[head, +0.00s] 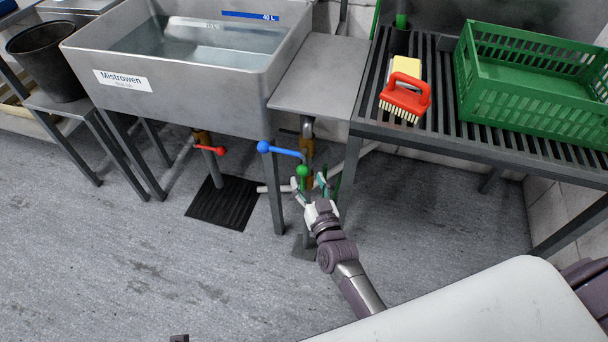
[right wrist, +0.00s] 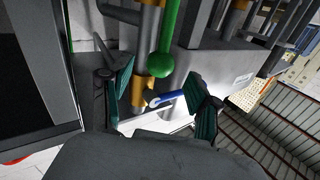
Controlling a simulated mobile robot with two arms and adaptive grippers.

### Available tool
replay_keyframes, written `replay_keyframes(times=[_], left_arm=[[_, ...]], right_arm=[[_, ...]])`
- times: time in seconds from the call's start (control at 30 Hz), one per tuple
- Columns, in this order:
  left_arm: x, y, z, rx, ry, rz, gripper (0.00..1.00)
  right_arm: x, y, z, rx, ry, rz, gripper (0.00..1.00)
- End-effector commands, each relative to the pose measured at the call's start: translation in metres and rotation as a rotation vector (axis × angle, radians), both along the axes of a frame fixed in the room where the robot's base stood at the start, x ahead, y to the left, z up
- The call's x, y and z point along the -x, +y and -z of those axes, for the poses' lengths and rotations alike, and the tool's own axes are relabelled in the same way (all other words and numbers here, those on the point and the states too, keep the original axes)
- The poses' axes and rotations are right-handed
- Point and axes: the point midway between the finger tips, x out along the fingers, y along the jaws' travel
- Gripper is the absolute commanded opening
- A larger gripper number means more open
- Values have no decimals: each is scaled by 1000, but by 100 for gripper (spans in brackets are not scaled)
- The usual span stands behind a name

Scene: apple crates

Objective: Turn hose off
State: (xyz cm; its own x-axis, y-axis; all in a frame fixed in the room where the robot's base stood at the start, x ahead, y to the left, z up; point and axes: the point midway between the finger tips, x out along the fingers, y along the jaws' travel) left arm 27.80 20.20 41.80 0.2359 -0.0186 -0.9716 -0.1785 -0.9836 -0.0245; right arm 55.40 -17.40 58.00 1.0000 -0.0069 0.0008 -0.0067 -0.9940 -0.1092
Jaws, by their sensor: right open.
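A lever with a green ball end (head: 302,171) is under the right side of the sink; it also shows in the right wrist view (right wrist: 160,66). A blue lever (head: 284,150) is just above and left of it, and its blue end shows in the right wrist view (right wrist: 166,99). My right gripper (head: 309,184) is open, with the green ball just beyond and between its spread fingers in the right wrist view; contact cannot be made out. My left gripper is not clearly seen.
The sink (head: 178,93) holds water. A red lever (head: 212,150) is under it, above a black floor grate (head: 223,203). A slatted table (head: 440,142) carries a red brush (head: 405,97) and a green crate (head: 530,108). The sink leg (head: 277,190) stands close left of my right gripper.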

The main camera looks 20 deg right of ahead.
Motion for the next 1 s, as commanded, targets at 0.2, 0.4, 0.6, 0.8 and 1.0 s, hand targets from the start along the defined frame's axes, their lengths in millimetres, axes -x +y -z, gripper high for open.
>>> replay_keyframes(times=[0.2, 0.4, 0.6, 0.8, 1.0], left_arm=[[-3, 0, -18, 0, -10, -2, 59], [-4, 0, -24, 1, -13, -2, 59], [-4, 0, -24, 1, -13, -2, 59], [-4, 0, -24, 1, -13, -2, 59], [-4, 0, -24, 1, -14, -2, 59]], right_arm=[[-29, 0, 1, 0, 0, 0, 62], [-36, 0, 0, -1, 1, 0, 62], [-35, 0, 0, 0, 1, 0, 62], [-35, 0, 0, 0, 1, 0, 28], [-35, 0, 0, 0, 1, 0, 0]])
